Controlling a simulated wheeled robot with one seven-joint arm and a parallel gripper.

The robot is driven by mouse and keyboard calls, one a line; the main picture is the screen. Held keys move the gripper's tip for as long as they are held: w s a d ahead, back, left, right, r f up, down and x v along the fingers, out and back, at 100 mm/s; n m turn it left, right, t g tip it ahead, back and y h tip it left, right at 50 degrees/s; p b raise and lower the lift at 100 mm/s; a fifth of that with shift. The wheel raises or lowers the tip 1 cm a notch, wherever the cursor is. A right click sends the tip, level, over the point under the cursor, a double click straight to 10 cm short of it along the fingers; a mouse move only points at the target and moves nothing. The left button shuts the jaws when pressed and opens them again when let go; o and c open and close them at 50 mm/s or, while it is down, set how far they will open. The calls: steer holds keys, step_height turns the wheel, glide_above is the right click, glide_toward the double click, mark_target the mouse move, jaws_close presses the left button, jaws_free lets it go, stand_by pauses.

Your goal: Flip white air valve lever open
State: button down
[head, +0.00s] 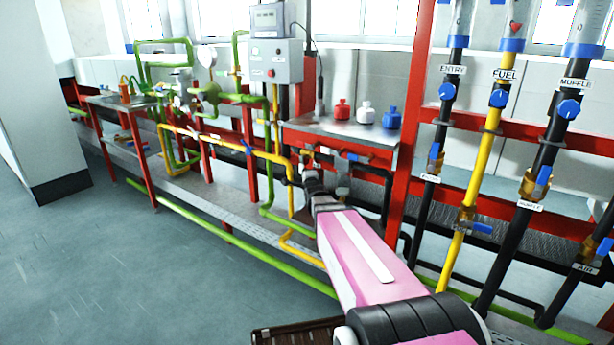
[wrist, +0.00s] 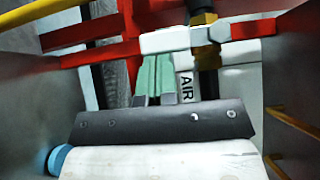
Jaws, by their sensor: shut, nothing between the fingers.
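In the wrist view, a white lever (wrist: 168,41) lies across the picture, in front of a brass valve (wrist: 206,56) on a dark pipe. A white label reading AIR (wrist: 187,87) is just below it. My gripper (wrist: 156,58) is shut, its two pale green fingers side by side with nothing between them. The fingertips end at the lower edge of the lever, left of the valve; I cannot tell whether they touch it. In the head view my gripper (head: 308,168) is small and dark beside the pipes below the metal table, and the lever is not clear there.
A red beam (wrist: 100,57) and a yellow pipe (wrist: 38,10) are close by in the wrist view. In the head view, a metal table (head: 330,131) with small bottles stands behind my gripper. Upright labelled pipes with blue levers stand at right. The floor (head: 110,260) at left is clear.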

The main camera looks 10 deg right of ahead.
steer(key=shift+w+a+f+m+t, duration=0.2)
steer(key=shift+w+a+m+t, duration=0.1)
steer(key=shift+m+t, duration=0.2)
steer(key=w+a+r+m+h, duration=0.1)
steer(key=w+a+m+h, duration=0.2)
steer(key=m+h, duration=0.5)
steer(key=w+a+r+m+t+h, duration=0.1)
steer(key=w+a+m+h, duration=0.2)
steer(key=m+h, duration=0.6)
steer(key=m, duration=0.6)
steer(key=shift+r+m+t, duration=0.3)
steer(key=shift+m, duration=0.1)
steer(key=shift+r, duration=0.15)
steer(key=shift+w, duration=0.1)
